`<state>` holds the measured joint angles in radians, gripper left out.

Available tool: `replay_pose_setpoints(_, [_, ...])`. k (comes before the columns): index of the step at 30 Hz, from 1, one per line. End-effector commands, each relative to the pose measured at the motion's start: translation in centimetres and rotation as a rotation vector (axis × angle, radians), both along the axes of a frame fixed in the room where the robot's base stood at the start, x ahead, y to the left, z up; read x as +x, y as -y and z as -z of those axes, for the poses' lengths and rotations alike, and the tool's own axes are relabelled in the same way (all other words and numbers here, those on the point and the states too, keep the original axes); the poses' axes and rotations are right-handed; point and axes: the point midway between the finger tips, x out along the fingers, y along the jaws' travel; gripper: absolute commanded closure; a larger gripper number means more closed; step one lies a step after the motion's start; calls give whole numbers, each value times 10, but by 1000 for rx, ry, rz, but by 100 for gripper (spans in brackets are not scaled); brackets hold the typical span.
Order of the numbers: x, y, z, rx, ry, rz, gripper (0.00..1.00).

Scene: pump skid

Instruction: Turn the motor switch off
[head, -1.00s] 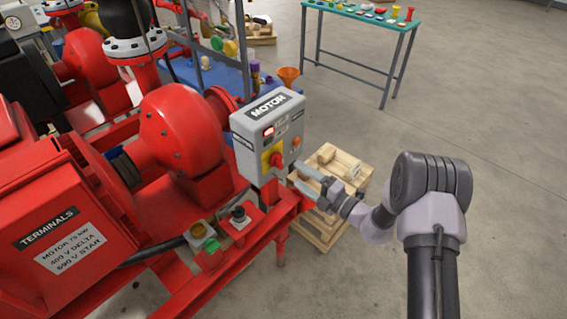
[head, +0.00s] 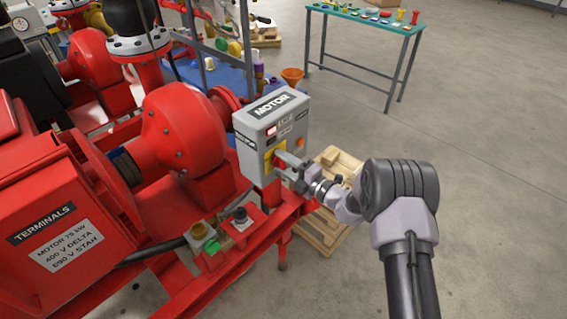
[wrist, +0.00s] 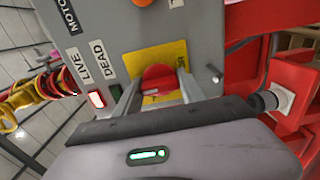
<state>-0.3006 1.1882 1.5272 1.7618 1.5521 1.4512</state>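The grey motor switch box (head: 258,135) stands at the front end of the red skid, and its grey face also shows in the wrist view (wrist: 110,28). The red rotary switch knob (wrist: 158,77) sits on a yellow plate (wrist: 162,57). The lamp by LIVE (wrist: 97,99) glows red; the lamp by DEAD (wrist: 115,94) is dark.
A wooden pallet (head: 322,232) lies behind my gripper. Open floor extends to the right.

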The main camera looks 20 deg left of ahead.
Motion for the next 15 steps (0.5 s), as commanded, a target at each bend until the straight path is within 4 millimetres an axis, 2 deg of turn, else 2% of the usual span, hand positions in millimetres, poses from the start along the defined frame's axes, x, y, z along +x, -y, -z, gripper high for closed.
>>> replay_pose_setpoints(1, [0, 0, 0, 0, 0, 0, 80])
replay_pose_setpoints(3, [0, 0, 0, 0, 0, 0, 93])
replay_pose_setpoints(15, [0, 0, 1, -37, 91, 0, 93])
